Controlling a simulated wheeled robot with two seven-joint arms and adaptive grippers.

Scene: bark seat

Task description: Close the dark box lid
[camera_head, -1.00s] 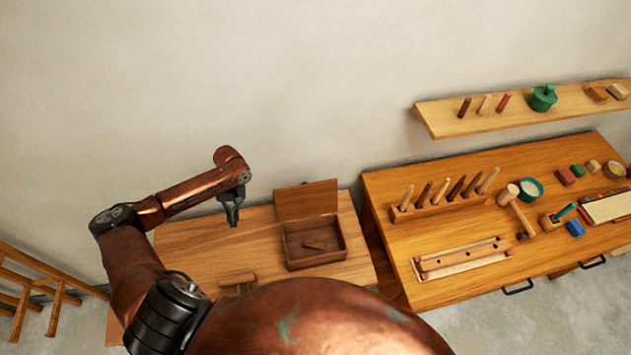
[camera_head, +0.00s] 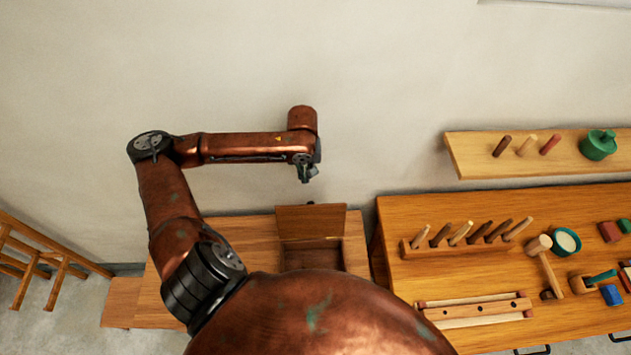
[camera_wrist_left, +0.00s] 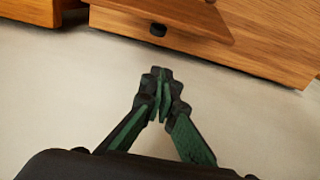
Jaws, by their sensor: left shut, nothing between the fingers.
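The dark wooden box (camera_head: 326,256) sits on the small table at the left. Its lid (camera_head: 311,221) stands raised at the back edge, so the box is open. My own body hides the front of the box. My left gripper (camera_head: 306,175) is shut and empty, high near the wall, above and behind the raised lid in the head view. The left wrist view shows its green and black fingers (camera_wrist_left: 162,85) together, with the lid's edge (camera_wrist_left: 180,15) near the top of the picture. My right gripper is not in view.
The small table (camera_head: 245,233) has bare wood left of the box. A workbench (camera_head: 390,225) at the right carries a peg rack (camera_head: 465,242), a mallet (camera_head: 541,248) and other tools. A wall shelf (camera_head: 480,160) hangs above it. A wooden ladder-like frame (camera_head: 40,255) stands at far left.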

